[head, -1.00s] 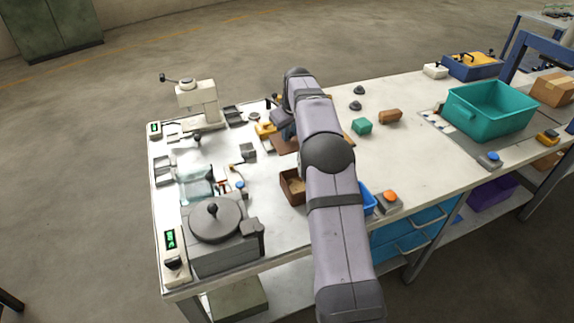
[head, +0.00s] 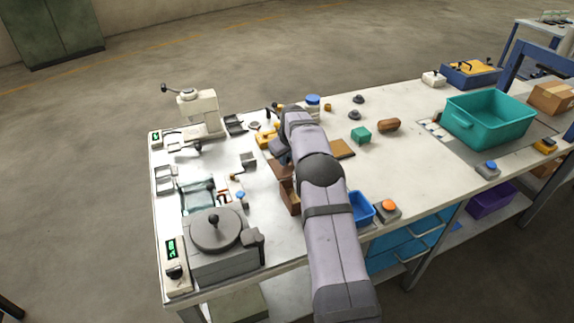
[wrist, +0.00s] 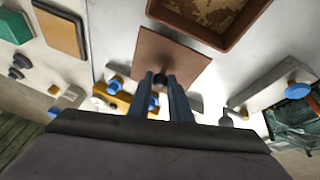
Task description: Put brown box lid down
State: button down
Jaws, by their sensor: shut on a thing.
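The brown box lid (wrist: 165,58) is a flat square plate with a dark knob (wrist: 160,83). My gripper (wrist: 166,80) is shut on that knob in the wrist view. The open brown box (wrist: 240,38) lies just beyond the lid and holds tan, crumbly material. The lid is beside the box, not over its opening; its height above the table is hard to tell. In the head view my arm covers the gripper and part of both; the lid (head: 279,169) shows left of the arm, with the box (head: 288,197) nearer the front.
A blue bin (head: 360,208) and an orange button (head: 389,208) are right of my arm. A green block (head: 361,135) and a tan pad (head: 343,149) lie behind them. A round grey-lidded unit (head: 215,232) is at front left. Bare table lies right of the pad.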

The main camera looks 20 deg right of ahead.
aim_at(287, 166)
jog(key=shift+f+p, duration=0.65)
jog(key=shift+f, duration=1.25)
jog(key=shift+f, duration=0.15)
jog(key=c, duration=1.6)
grip_release()
jog(key=shift+r, duration=0.2)
jog(key=b+v, duration=0.3)
jog(key=v, duration=0.7)
jog(key=shift+b+v, duration=0.3)
jog(key=shift+v, duration=0.65)
